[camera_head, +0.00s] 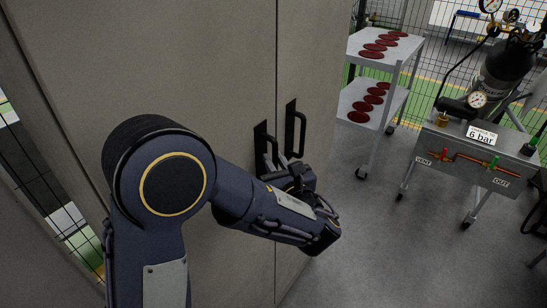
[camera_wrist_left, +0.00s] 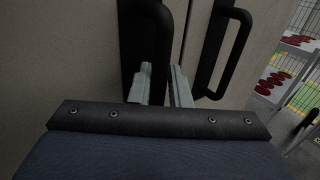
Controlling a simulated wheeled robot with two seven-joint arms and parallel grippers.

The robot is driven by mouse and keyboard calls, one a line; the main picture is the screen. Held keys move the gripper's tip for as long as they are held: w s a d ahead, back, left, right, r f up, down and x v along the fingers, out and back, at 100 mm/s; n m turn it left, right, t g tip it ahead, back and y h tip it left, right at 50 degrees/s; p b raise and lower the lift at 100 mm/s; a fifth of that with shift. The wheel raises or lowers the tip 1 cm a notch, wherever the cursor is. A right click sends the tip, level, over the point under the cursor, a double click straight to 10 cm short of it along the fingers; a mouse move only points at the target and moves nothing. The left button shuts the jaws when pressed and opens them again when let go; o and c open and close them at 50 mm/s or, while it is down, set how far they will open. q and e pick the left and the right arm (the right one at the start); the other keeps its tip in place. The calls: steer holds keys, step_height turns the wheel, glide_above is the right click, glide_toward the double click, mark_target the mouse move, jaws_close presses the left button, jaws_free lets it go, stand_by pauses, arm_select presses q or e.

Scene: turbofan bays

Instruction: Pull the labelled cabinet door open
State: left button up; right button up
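The grey cabinet's left door (camera_head: 200,60) and right door (camera_head: 318,60) meet at a vertical seam and look closed. The left door has a black handle (camera_head: 262,135); the right door has a similar handle (camera_head: 296,130). No label shows on either door. My left gripper (camera_head: 270,163) is at the left handle. In the left wrist view, the left handle (camera_wrist_left: 160,40) passes between its two grey fingers (camera_wrist_left: 160,85), which sit close on both sides of the bar. The right handle (camera_wrist_left: 225,50) stands free to the right. My right gripper is not in view.
A white two-shelf cart (camera_head: 400,55) with dark red discs stands right of the cabinet. Further right is a wheeled panel (camera_head: 475,155) marked "6 bar" with a gauge and a dark cylinder. Grey floor (camera_head: 370,240) is clear in front.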

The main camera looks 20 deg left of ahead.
arm_select(q)
steer(key=shift+s, duration=0.1)
jaws_close()
steer(key=shift+d, duration=0.15)
